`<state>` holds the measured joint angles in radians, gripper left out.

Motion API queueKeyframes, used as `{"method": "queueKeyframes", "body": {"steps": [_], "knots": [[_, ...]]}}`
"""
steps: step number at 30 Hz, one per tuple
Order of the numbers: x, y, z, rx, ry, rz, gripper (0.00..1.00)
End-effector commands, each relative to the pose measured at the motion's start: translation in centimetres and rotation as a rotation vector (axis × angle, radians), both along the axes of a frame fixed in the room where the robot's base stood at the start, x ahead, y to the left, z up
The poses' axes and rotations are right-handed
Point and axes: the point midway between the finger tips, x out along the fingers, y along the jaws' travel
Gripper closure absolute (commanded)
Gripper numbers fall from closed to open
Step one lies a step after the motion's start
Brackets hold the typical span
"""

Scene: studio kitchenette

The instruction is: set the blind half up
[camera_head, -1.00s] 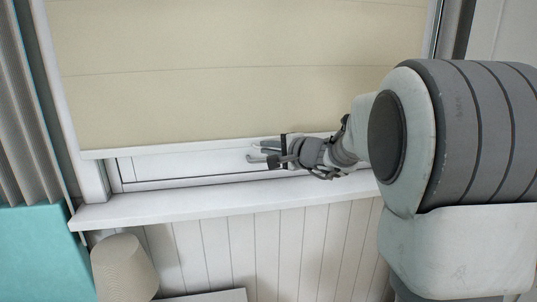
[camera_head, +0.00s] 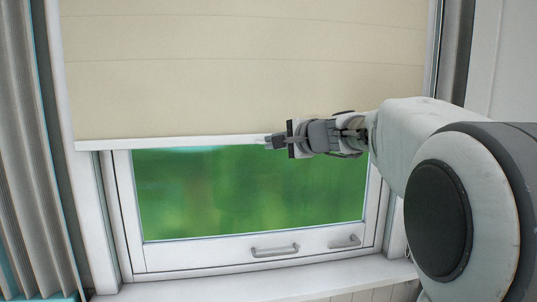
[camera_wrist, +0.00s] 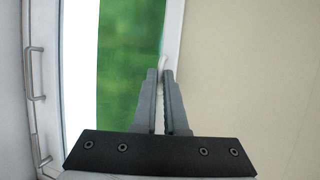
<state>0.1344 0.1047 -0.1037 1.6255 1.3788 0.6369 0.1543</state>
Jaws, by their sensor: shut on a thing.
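The cream blind (camera_head: 240,70) hangs over the upper part of the window in the head view, with a white bottom rail (camera_head: 190,143). My gripper (camera_head: 270,141) is at the rail, right of its middle, reaching in from the right. In the wrist view the blind (camera_wrist: 255,70) fills the right side, and the rail (camera_wrist: 174,40) runs up past the fingertips. My gripper (camera_wrist: 160,75) is shut on the rail there, with its two fingers close together. The exact contact is partly hidden by the fingers. Green shows through the bare glass below the rail.
The white window frame has two metal handles on its lower bar, a left one (camera_head: 275,251) and a right one (camera_head: 344,241). The sill (camera_head: 200,291) below looks clear. A grey curtain (camera_head: 25,150) hangs at the left.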

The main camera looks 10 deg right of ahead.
Motion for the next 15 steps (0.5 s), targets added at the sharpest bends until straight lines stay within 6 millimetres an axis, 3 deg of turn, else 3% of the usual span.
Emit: {"method": "queueKeyframes", "body": {"steps": [1,6,15], "knots": [[0.0,0.0,1.4,0.0,-0.002,-0.001,1.0],[0.0,0.0,2.9,0.0,-0.002,-0.001,1.0],[0.0,0.0,3.4,0.0,-0.001,0.0,1.0]]}}
